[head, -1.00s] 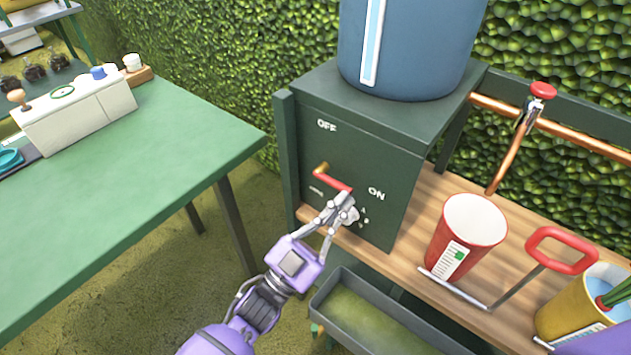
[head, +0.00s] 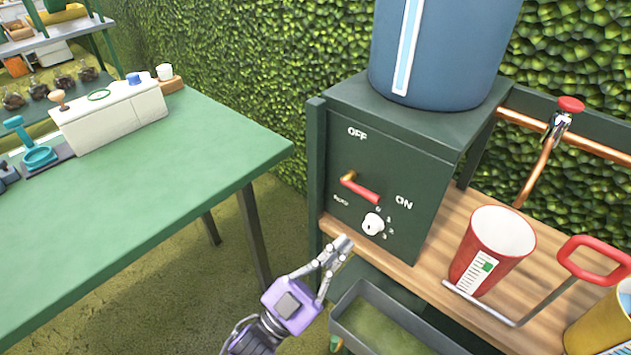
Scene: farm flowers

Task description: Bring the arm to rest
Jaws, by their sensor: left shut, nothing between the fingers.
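My left gripper (head: 340,247) has purple and grey parts and is shut with nothing in it. It is in the lower middle of the head view, just below and left of the white dial (head: 373,224), apart from it. The dial sits on the front of a dark green box (head: 420,165). A red lever (head: 361,190) with a brass pivot is above the dial and slants down to the right, between the OFF and ON labels. My right gripper is not in view.
A blue tank (head: 450,50) stands on the box. A red cup (head: 492,250), a red-handled wire holder (head: 595,262) and a yellow container (head: 603,325) are on the wooden shelf. A grey trough (head: 385,325) is below. A green table (head: 170,200) stands left.

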